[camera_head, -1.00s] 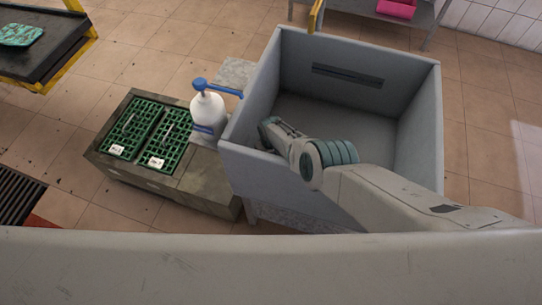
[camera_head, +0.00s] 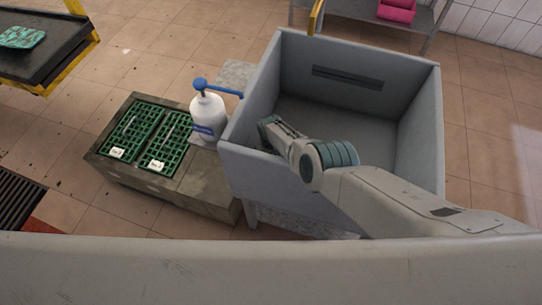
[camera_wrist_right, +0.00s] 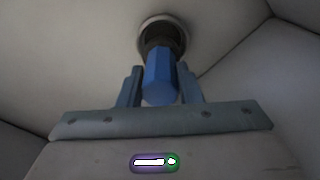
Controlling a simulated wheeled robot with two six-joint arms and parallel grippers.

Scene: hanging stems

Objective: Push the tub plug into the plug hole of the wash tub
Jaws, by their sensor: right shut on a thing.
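The grey wash tub (camera_head: 342,165) stands open at centre right in the head view. My right arm reaches over its near rim, with the wrist low inside. In the right wrist view my right gripper (camera_wrist_right: 160,88) is shut on the blue handle of the tub plug (camera_wrist_right: 160,78). The plug's dark end points at the plug hole (camera_wrist_right: 178,26), a round ring with a dark inside. That end overlaps the lower part of the opening; I cannot tell how far inside it is. The head view hides the plug and hole. My left gripper is not in view.
A white pump bottle (camera_head: 208,114) with a blue top stands close to the tub's left side. Green crates (camera_head: 133,130) lie on a low block left of it. The tub walls surround my right wrist closely.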

